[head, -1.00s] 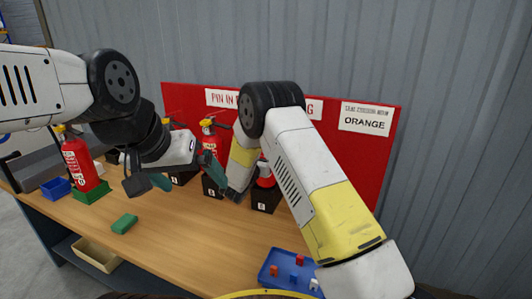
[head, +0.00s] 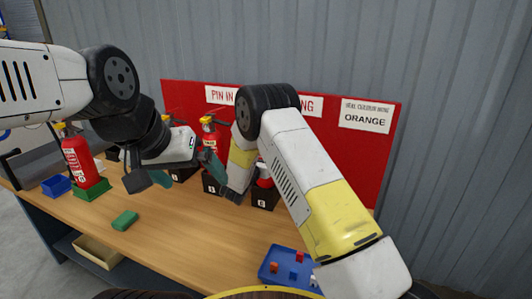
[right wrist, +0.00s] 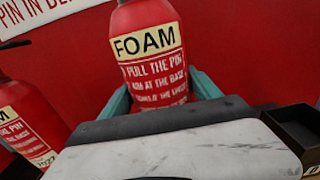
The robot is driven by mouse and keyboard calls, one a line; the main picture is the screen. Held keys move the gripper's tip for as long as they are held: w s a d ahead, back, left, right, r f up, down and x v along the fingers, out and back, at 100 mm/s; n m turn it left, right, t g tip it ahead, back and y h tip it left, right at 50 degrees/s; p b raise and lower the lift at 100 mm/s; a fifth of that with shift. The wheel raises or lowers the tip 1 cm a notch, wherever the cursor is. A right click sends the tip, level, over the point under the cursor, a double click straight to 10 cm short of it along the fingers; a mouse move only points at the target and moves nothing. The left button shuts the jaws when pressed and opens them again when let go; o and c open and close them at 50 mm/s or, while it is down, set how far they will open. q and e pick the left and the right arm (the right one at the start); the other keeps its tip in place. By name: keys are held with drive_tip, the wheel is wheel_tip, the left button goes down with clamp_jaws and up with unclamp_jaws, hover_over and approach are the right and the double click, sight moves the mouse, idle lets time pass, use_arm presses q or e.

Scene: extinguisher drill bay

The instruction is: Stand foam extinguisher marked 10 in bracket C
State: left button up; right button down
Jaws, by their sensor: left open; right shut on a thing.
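A red extinguisher with a cream FOAM label (right wrist: 150,62) is between the teal fingers of my right gripper (right wrist: 161,92) in the right wrist view; it looks nearly upright. Its number is not visible. In the head view, my right forearm hides most of a red extinguisher (head: 265,173) at the rightmost visible black bracket (head: 262,198); whether its base is inside, I cannot tell. That bracket's letter is too small to read surely. An empty-looking black box (right wrist: 298,132) shows at the right of the right wrist view. My left gripper (head: 184,174) is open and empty, before the other brackets.
Another extinguisher (head: 209,137) stands at the middle bracket (head: 211,187). One more (head: 77,158) stands on a green base (head: 92,191) at the left. A blue bin (head: 56,186), green block (head: 125,220) and blue tray (head: 268,270) are on the bench. Front-middle is clear.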

drive_tip(key=shift+w+f, duration=0.1)
drive_tip(key=shift+f, duration=1.3)
idle(1.5)
drive_tip(key=shift+c, duration=0.4)
unclamp_jaws()
drive_tip(key=shift+o, duration=0.2)
drive_tip(key=shift+s+f, duration=0.2)
drive_tip(key=shift+f, duration=0.3)
drive_tip(key=v, duration=0.7)
drive_tip(key=shift+s+a+r, duration=0.15)
drive_tip(key=shift+s+r, duration=0.1)
drive_tip(key=shift+r, duration=0.05)
